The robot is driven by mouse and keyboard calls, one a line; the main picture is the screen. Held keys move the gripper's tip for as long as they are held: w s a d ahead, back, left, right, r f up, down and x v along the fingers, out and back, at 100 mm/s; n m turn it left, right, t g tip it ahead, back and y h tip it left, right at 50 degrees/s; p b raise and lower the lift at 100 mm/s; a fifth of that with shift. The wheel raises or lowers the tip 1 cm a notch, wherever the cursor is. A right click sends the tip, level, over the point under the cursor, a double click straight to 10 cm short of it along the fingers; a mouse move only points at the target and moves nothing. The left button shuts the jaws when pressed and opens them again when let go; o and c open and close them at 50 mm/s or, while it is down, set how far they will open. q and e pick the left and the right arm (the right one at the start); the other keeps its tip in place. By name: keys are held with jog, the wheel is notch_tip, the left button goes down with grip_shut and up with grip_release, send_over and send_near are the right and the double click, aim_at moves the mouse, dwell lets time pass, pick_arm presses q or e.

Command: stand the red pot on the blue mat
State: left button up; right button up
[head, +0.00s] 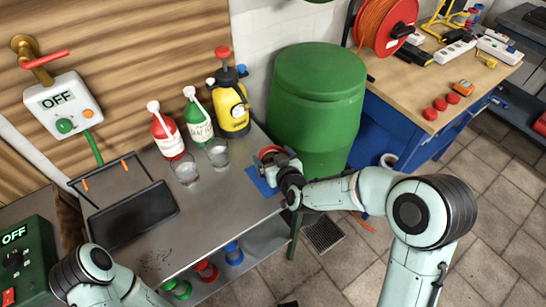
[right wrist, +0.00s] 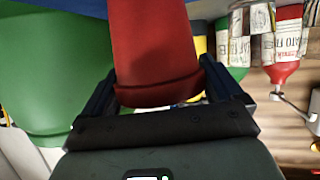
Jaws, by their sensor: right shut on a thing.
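The red pot (head: 269,151) is at the right end of the metal bench, mostly hidden behind my right gripper (head: 277,158). In the right wrist view the red pot (right wrist: 155,50) sits between the two fingers, which are shut on it near its rim. It looks upright, with its narrow end toward the blue mat (right wrist: 60,5). In the head view the blue mat (head: 260,184) lies under and in front of the pot. I cannot tell whether the pot's base touches it. My left arm shows at the lower left, but its gripper is out of view.
A green barrel (head: 318,100) stands close behind my right gripper. Two glasses (head: 217,153), a red bottle (head: 167,135), a green bottle (head: 198,122) and a yellow sprayer (head: 231,107) stand to the left. A black tray (head: 133,216) lies further left.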

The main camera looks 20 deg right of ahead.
jog(key=shift+f, duration=0.15)
jog(key=o, duration=0.8)
jog(key=shift+s+r, duration=0.2)
jog(key=shift+r, duration=0.1)
jog(key=v, duration=1.1)
jog(key=shift+s, duration=0.3)
jog(key=shift+d, duration=0.1)
